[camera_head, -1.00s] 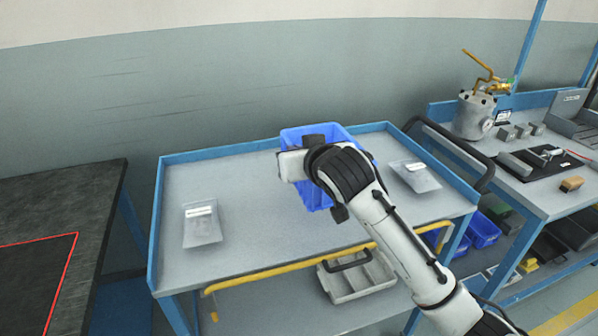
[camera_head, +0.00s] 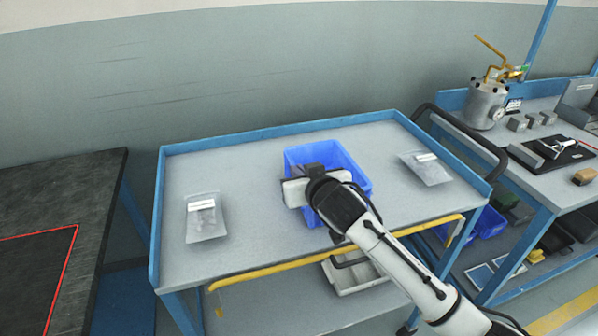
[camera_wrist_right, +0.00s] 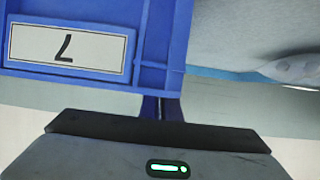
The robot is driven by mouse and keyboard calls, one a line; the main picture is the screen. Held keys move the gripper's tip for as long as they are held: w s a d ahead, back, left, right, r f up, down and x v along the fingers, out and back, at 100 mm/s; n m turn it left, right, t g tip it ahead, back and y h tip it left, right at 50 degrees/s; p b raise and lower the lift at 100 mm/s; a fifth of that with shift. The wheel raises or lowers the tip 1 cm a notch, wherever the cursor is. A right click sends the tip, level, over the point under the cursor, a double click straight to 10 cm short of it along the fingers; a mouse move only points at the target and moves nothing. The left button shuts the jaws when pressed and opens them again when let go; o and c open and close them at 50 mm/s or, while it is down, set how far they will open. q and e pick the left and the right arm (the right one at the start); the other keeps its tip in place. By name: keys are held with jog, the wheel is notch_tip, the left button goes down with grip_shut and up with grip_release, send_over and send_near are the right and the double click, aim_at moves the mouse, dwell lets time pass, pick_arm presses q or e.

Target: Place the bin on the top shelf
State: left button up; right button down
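The blue bin (camera_head: 342,162) is over the middle of the cart's grey top shelf (camera_head: 262,220) and looks set down on it or very close to it. Its underside is hidden. My right gripper (camera_head: 314,170) is at the bin's near left side, with its fingers close together at the wall. In the right wrist view the bin (camera_wrist_right: 200,40) fills the upper left, with a white label reading an upside-down 7, and the fingers (camera_wrist_right: 161,106) meet its edge. My left gripper is out of view.
Clear bags lie on the shelf's left (camera_head: 206,218) and right (camera_head: 428,168). A blue rim edges the shelf, and a yellow bar (camera_head: 290,265) runs along its front. A grey tray (camera_head: 350,275) sits below. A dark bench (camera_head: 60,200) stands left; a workbench with a metal pot (camera_head: 486,105) stands right.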

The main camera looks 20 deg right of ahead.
jog(key=c, duration=2)
grip_release()
jog(key=v, duration=1.2)
jog(key=shift+r, duration=0.1)
